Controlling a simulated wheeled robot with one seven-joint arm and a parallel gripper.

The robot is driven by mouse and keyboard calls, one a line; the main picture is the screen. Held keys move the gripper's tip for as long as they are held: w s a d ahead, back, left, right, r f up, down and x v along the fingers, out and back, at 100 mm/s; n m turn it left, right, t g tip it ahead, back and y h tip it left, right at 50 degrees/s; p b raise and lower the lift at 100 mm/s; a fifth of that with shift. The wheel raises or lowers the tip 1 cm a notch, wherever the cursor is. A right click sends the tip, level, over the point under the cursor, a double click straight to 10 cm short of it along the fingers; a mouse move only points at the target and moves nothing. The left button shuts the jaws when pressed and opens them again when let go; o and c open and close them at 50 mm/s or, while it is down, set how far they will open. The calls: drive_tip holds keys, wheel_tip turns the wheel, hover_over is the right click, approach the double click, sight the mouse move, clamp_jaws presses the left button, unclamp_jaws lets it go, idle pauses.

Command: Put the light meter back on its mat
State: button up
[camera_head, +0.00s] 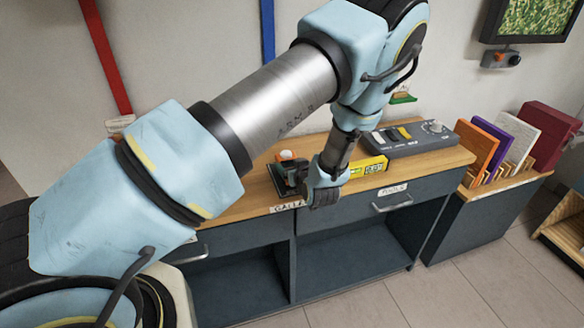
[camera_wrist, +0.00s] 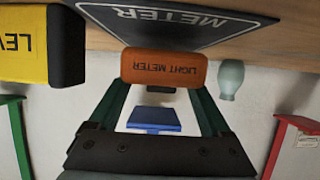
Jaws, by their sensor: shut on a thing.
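The light meter (camera_wrist: 162,67) is an orange block with its name in dark letters, upside down in the wrist view. My gripper (camera_wrist: 161,84) has its two green fingers on either side of it and is shut on it. The dark mat (camera_wrist: 150,27), lettered "METER", lies on the wooden top right by the meter. In the wrist view the meter overlaps the mat's edge; I cannot tell whether they touch. In the head view my gripper (camera_head: 292,176) is at the mat (camera_head: 274,183), and my wrist hides much of both.
A pale vase-like thing (camera_wrist: 231,78) is on the other side. A grey control panel (camera_head: 408,139) sits farther right on the cabinet top. Upright colored boards (camera_head: 478,143) stand beyond it.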

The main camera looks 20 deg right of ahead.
drive_tip(key=shift+f, duration=0.8)
drive_tip(key=shift+f, duration=0.1)
drive_tip(key=o, duration=1.4)
drive_tip(key=shift+o, duration=0.2)
